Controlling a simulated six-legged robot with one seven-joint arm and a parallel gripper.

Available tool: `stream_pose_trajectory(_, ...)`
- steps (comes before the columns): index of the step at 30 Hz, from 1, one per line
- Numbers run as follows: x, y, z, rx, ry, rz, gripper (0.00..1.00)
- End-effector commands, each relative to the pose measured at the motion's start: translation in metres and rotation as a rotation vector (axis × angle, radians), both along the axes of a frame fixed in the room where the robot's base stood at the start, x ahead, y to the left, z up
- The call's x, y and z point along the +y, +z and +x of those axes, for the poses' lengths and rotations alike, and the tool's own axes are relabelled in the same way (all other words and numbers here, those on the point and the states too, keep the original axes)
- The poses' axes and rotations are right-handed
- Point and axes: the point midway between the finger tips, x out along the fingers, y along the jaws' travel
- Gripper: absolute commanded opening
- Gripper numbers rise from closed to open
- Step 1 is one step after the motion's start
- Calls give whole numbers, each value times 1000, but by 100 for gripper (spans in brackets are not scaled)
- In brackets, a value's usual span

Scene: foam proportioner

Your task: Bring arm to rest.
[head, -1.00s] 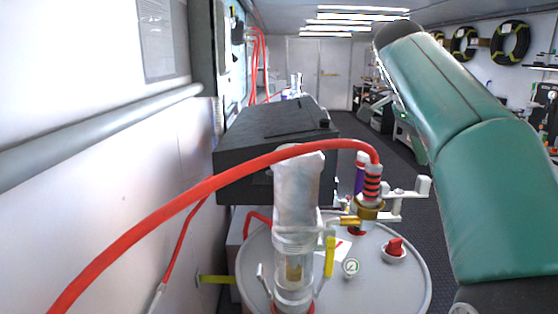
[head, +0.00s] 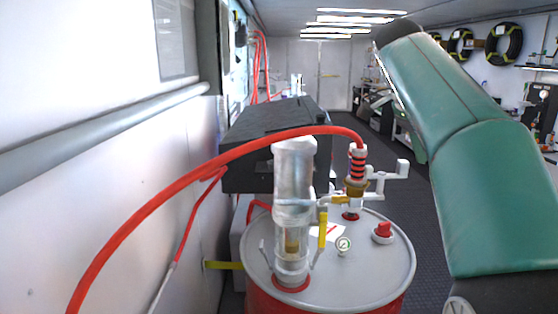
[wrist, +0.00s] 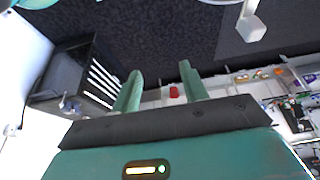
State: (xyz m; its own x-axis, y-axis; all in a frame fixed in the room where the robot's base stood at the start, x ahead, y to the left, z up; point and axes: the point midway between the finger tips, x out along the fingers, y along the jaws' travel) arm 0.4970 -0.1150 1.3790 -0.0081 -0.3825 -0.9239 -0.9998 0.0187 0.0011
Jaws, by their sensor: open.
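My gripper (wrist: 160,88) shows in the wrist view with its two green fingers apart and nothing between them. The fingertips point toward the dark floor and a small red thing (wrist: 174,92) far beyond them. In the head view my green arm rises along the right side, and my gripper is not seen there. The grey-topped red drum (head: 365,270) stands low in the middle, with a clear cylinder (head: 294,180), a red hose (head: 215,172) on a striped fitting, a gauge (head: 343,245) and a red knob (head: 384,230) on it. My arm is to the right of the drum.
A black box (head: 265,130) stands behind the drum. A white wall (head: 70,210) with a pipe rail runs along the left. Dark floor (head: 345,125) leads back to doors. Coiled hoses (head: 503,45) hang on the right wall. A white lever (wrist: 251,27) shows at the wrist view's top right.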

Motion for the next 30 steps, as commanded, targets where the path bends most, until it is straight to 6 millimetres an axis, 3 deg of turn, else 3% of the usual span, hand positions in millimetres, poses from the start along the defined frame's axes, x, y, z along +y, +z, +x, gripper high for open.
stream_pose_trajectory(10,14,-15,-16,18,224,21,44)
stream_pose_trajectory(17,30,-37,-39,26,463,37,44)
stream_pose_trajectory(23,54,-80,-81,19,787,46,44)
stream_pose_trajectory(30,85,-159,-141,-15,1188,22,44)
